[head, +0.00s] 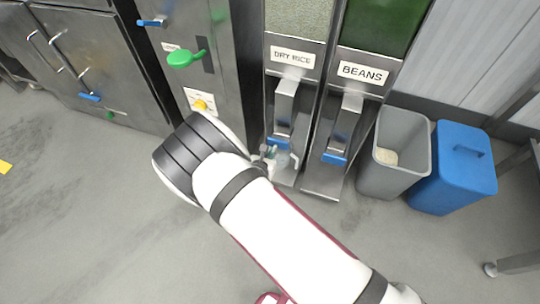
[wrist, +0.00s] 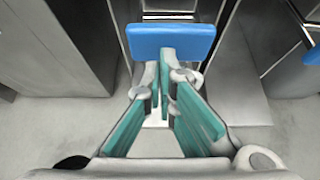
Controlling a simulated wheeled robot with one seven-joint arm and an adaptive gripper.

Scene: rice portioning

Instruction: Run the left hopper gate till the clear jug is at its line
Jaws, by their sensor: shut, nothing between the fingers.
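The left hopper, labelled DRY RICE (head: 291,57), has a steel chute with a blue gate lever (head: 279,142) low on its front. In the wrist view the blue lever plate (wrist: 172,41) is straight ahead of my fingertips. My gripper (wrist: 165,58) has its teal fingers together at the tips, at the plate's lower edge; I cannot tell whether they touch it. In the head view my gripper (head: 270,155) is mostly hidden by my arm, just below the lever. A clear-looking edge (head: 294,160) beside it may be the jug; its fill and line cannot be made out.
The BEANS hopper (head: 362,72) stands to the right with its own blue lever (head: 334,158). Further right are a grey bin (head: 397,175) with something pale inside and a blue lidded bin (head: 455,170). A steel cabinet with a green handle (head: 186,58) stands left. Floor is open at left.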

